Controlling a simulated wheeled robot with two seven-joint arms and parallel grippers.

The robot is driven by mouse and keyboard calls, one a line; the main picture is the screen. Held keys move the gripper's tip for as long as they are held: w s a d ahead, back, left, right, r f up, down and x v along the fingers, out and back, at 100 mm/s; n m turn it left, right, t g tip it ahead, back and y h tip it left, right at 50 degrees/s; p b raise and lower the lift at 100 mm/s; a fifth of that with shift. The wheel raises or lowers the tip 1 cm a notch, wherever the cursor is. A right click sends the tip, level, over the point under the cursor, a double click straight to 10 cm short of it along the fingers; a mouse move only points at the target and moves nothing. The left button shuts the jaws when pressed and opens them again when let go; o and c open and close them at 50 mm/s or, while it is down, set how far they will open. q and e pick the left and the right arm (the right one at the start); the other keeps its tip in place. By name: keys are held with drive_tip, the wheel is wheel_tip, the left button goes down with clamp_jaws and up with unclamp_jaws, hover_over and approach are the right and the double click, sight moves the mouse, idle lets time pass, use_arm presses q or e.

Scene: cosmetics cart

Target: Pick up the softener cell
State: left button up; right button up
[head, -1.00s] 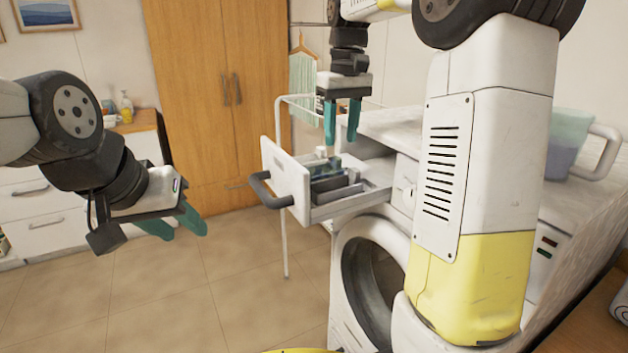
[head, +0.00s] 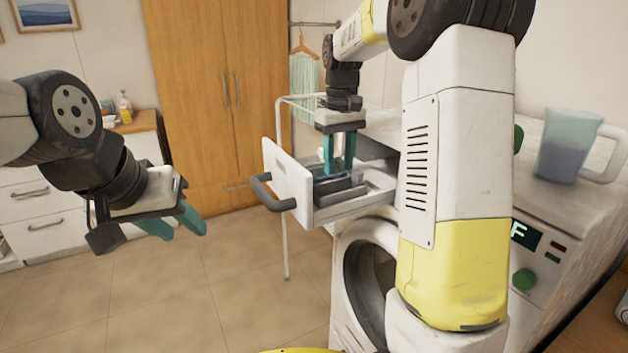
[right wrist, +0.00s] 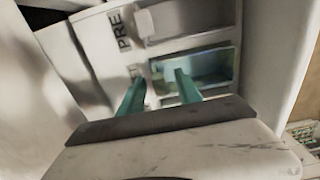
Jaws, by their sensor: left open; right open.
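The washer's detergent drawer (head: 288,178) is pulled out, and dark inserts show in it. In the right wrist view, a bluish, see-through cell (right wrist: 213,66), which looks like the softener cell, sits in the drawer beside white compartments. The label by it is mostly hidden. My right gripper (head: 338,163) points down into the drawer, open. In the right wrist view, its fingers (right wrist: 158,82) straddle the cell's near-left wall, one overlapping the cell. I cannot tell whether they touch it. My left gripper (head: 186,222) is open and empty at the left, away from the drawer.
The drawer's dark handle (head: 268,194) sticks out to the left. The washer's round door (head: 368,270) is below. A measuring jug (head: 565,150) stands on top at the right. A white rack (head: 283,240) stands behind the drawer. The floor at the left is clear.

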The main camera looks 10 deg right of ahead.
clamp_jaws()
idle(1.3)
